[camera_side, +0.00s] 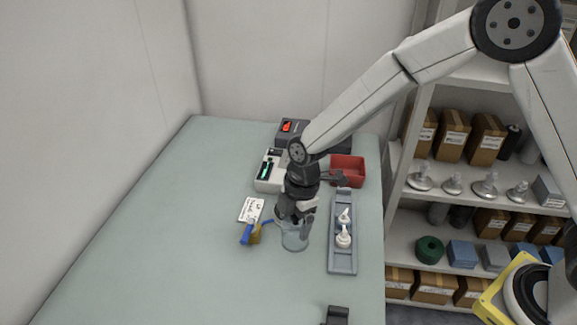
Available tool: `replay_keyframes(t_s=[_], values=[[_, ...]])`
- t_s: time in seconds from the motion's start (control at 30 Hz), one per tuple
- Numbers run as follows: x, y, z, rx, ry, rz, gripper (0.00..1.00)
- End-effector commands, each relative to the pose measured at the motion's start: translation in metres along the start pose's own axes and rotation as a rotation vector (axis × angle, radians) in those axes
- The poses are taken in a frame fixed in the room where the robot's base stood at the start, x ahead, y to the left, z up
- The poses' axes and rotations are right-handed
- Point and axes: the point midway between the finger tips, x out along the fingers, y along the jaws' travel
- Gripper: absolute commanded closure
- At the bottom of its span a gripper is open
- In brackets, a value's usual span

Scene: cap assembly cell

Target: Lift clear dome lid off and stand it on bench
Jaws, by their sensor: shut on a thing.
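The clear dome lid (295,239) is a see-through, round-sided piece on the green bench (190,230), near the bench's middle right. My gripper (294,217) points down over it and is shut on its upper part. The lid's top is hidden behind the fingers. I cannot tell whether the lid's lower edge touches the bench or is a little above it, or whether anything is under it.
A grey tray (342,265) with white pump-like parts (343,238) stands close on the right. A blue-handled tool (247,233) and a white card (251,209) lie left. A red bin (347,170) and a white device (270,170) stand behind. The bench's left is clear.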

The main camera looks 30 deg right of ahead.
Motion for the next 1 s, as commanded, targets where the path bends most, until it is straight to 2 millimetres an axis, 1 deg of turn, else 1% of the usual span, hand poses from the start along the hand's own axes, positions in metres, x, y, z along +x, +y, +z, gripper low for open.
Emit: replay_keyframes(t_s=[0.57, 1.0], values=[[0.002, 0.0, 0.0, 0.001, 0.0, 0.0, 0.81], [0.015, 0.0, 0.002, 0.002, 0.001, 0.0, 0.81]])
